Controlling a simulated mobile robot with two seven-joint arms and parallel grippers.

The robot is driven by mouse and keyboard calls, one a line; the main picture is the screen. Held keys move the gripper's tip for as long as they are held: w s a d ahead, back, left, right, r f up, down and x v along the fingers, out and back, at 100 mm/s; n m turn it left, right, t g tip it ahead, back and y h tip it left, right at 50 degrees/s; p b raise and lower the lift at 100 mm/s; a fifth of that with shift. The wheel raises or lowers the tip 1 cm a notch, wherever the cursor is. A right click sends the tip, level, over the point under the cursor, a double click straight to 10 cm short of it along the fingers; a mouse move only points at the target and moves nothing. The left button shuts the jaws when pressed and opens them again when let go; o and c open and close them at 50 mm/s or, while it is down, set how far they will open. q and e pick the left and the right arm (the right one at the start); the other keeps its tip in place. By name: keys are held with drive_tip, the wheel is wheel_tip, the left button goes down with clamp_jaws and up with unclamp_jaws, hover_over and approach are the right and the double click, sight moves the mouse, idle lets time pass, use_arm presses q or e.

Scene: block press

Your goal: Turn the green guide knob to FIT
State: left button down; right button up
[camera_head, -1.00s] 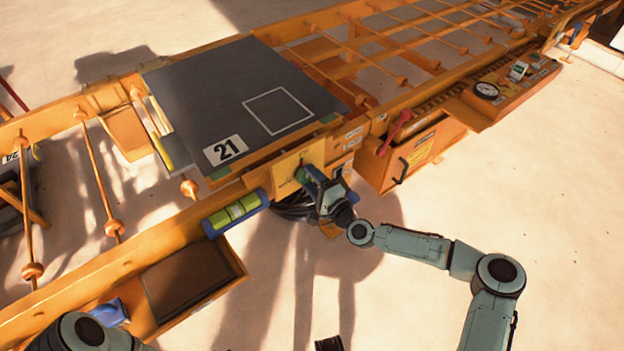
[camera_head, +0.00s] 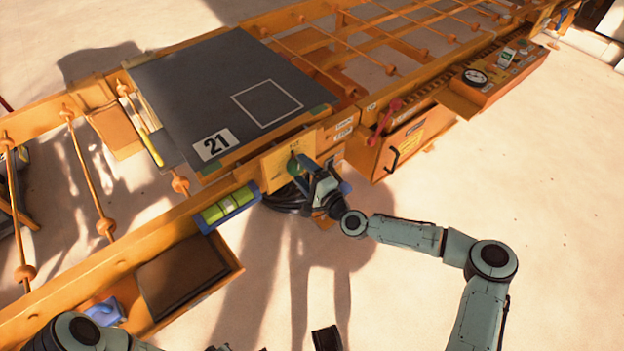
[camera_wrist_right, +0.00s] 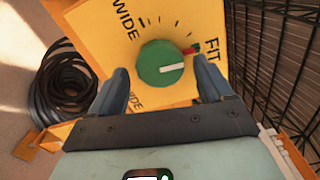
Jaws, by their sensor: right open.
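The green guide knob (camera_wrist_right: 161,64) sits on a yellow plate (camera_wrist_right: 110,40) with the words WIDE and FIT and tick marks around it. The knob's white line points right, a little below the red mark (camera_wrist_right: 194,48) by FIT. In the head view the knob (camera_head: 293,165) is partly covered by my gripper. My right gripper (camera_wrist_right: 160,82) is open, with one finger on each side of the knob; I cannot tell if they touch it. In the head view the right gripper (camera_head: 312,178) is at the plate. My left gripper is not clearly seen.
A grey board (camera_head: 200,90) marked 21 lies on the orange frame beside the knob. A green level (camera_head: 226,207) is left of the knob, and a coiled black hose (camera_head: 285,196) hangs below. A gauge panel (camera_head: 500,75) is at upper right. The floor at right is clear.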

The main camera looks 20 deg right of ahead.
drive_tip(key=v, duration=0.2)
drive_tip(key=shift+s+d+r+p, duration=0.1)
drive_tip(key=shift+s+d+p, duration=0.05)
drive_tip(key=shift+s+p, duration=0.15)
use_arm(q)
drive_tip(key=shift+g+h, duration=0.3)
drive_tip(key=s+d+r+p, duration=0.1)
drive_tip(key=s+r, duration=0.1)
drive_tip(key=r, duration=0.1)
drive_tip(key=shift+s+d+p, duration=0.15)
drive_tip(key=shift+d+p, duration=0.25)
use_arm(e)
drive_tip(key=v, duration=1)
drive_tip(key=shift+s, duration=0.2)
